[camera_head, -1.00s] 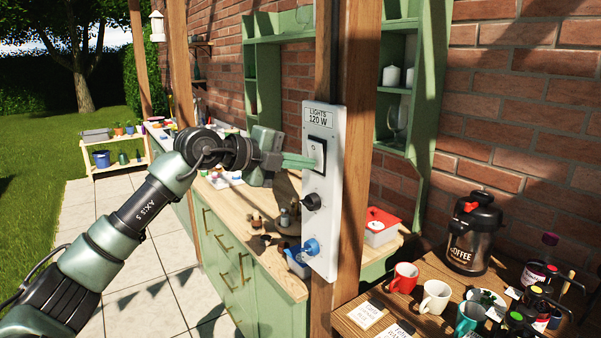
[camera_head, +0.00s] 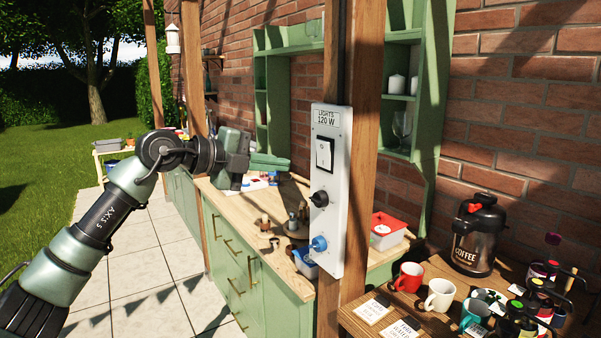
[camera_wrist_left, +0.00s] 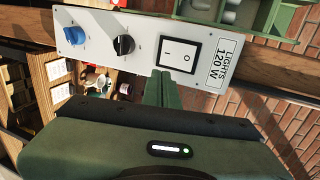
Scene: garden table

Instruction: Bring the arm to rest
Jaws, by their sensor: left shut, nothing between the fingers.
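My left arm comes in from the left in the head view. My left gripper (camera_head: 286,163) is shut and empty, its green fingers pointing right toward the white light panel (camera_head: 327,240) on the wooden post. A gap shows between the fingertips and the panel. The panel carries a white rocker switch (camera_head: 324,154), a black knob (camera_head: 319,198) and a blue knob (camera_head: 319,243). In the left wrist view the shut fingers (camera_wrist_left: 163,82) appear just below the rocker switch (camera_wrist_left: 178,52). My right gripper is not in view.
A wooden post (camera_head: 360,200) stands behind the panel. A wooden counter (camera_head: 240,205) with green cabinets runs along the wall. At the lower right, a table holds mugs (camera_head: 440,294), a coffee flask (camera_head: 477,236) and several bottles. Paving and lawn at the left are open.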

